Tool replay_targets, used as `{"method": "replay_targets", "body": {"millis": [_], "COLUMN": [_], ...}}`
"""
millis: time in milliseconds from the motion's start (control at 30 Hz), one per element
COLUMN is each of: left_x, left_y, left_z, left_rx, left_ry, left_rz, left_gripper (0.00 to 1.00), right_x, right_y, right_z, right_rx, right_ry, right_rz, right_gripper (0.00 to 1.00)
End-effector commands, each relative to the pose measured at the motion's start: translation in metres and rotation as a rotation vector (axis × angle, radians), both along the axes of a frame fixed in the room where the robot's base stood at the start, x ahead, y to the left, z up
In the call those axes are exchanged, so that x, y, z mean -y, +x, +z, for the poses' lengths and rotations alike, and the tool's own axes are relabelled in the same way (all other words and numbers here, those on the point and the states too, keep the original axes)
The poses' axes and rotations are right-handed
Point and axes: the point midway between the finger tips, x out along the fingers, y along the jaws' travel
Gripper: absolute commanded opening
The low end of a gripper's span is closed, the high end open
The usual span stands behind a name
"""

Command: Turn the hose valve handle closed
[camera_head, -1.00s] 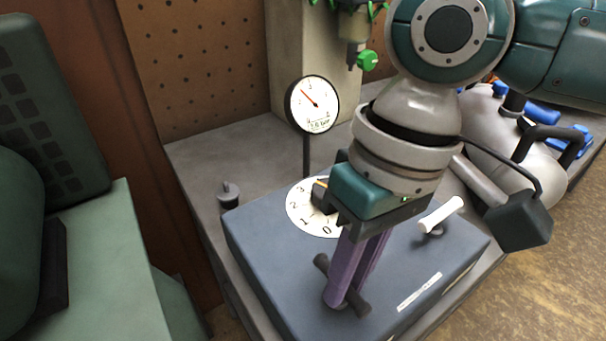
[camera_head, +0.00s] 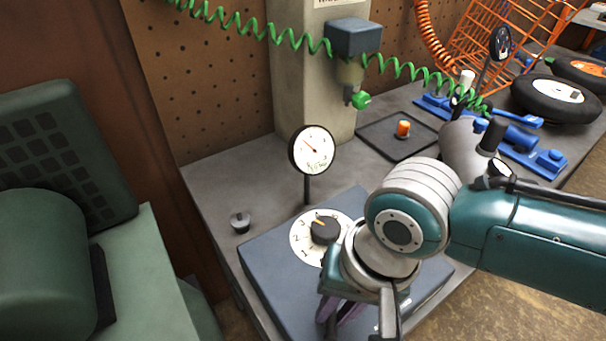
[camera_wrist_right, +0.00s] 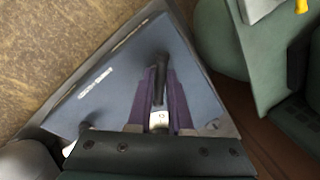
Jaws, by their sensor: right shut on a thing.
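A dark bar handle (camera_head: 328,309) stands on the front part of a blue-grey box (camera_head: 270,268). I take it for the hose valve handle. My right gripper (camera_head: 343,316) points down at it with purple fingers; my wrist hides most of both in the head view. In the right wrist view, the fingers (camera_wrist_right: 159,85) are shut on the dark handle (camera_wrist_right: 160,68), which lies lengthwise between them. My left gripper is not in view.
Behind the handle, the box carries a numbered white dial (camera_head: 301,238) with a black knob (camera_head: 325,231). A round gauge (camera_head: 313,150) stands behind it. A green coiled hose (camera_head: 230,22) crosses above. Green machinery (camera_head: 150,270) stands at the left.

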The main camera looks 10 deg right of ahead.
Motion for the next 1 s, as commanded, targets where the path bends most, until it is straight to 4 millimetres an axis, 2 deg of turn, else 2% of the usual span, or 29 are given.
{"method": "replay_targets", "body": {"millis": [33,400,700,1000], "left_x": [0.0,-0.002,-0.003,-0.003], "left_y": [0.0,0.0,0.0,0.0], "left_z": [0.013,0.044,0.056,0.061], "left_rx": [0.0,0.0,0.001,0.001], "left_ry": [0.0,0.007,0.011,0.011], "left_rz": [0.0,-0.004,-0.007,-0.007], "left_gripper": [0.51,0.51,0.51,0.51], "right_x": [-0.002,-0.004,-0.005,-0.005], "right_y": [-0.002,-0.002,0.0,0.001], "right_z": [0.006,0.004,0.002,0.0], "right_rx": [-0.006,-0.005,-0.002,-0.001], "right_ry": [0.003,0.002,0.001,0.0], "right_rz": [-0.048,-0.399,-0.646,-0.801], "right_gripper": [0.0,0.0,0.0,0.0]}}
